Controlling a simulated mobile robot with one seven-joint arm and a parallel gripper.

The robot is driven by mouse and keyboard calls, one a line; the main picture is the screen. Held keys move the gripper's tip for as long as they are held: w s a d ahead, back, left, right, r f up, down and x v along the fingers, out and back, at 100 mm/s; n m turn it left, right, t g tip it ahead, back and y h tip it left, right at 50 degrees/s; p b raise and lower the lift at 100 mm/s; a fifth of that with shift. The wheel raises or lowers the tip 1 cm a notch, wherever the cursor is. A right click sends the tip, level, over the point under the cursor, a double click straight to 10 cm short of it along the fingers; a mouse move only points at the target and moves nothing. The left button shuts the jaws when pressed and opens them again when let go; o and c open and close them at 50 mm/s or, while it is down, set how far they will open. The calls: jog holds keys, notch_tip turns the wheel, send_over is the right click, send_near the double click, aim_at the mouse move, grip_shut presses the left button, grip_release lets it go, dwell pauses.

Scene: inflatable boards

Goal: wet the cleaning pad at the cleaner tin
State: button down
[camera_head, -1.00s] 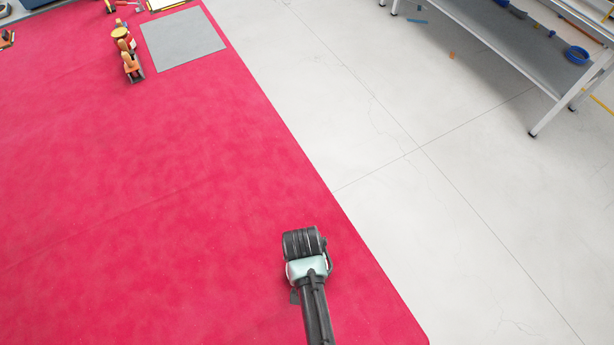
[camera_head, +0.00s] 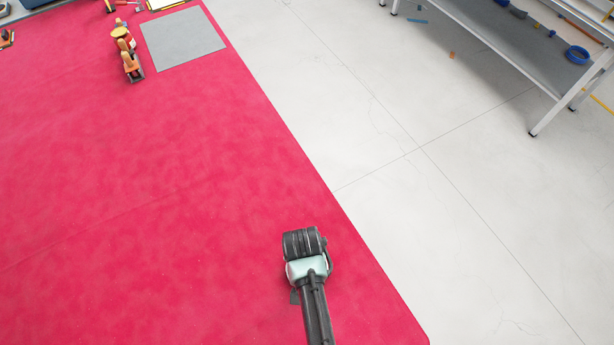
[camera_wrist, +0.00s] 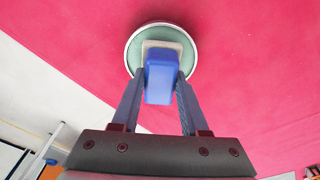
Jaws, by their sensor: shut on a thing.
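In the wrist view my gripper (camera_wrist: 160,88) is shut on the blue block (camera_wrist: 161,72) of the cleaning pad. A pale, squarish pad face (camera_wrist: 152,45) shows at the block's far end. It lies over the round cleaner tin (camera_wrist: 187,66), which has a greenish inside and a light rim. The pad overlaps the tin's middle in this view; whether it touches is not clear. In the head view my arm reaches over the red surface, and its wrist hides the fingers, pad and tin.
The red surface (camera_head: 150,200) is mostly bare around my arm. Pale floor (camera_head: 400,220) lies to the right, with a metal bench (camera_head: 500,50) at the upper right.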

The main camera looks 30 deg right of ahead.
jog(key=shift+f, duration=0.4)
dwell(1.2)
notch_tip(320, 180, up, 7)
jog(key=p, duration=0.7)
jog(key=shift+r, duration=0.15)
dwell(0.7)
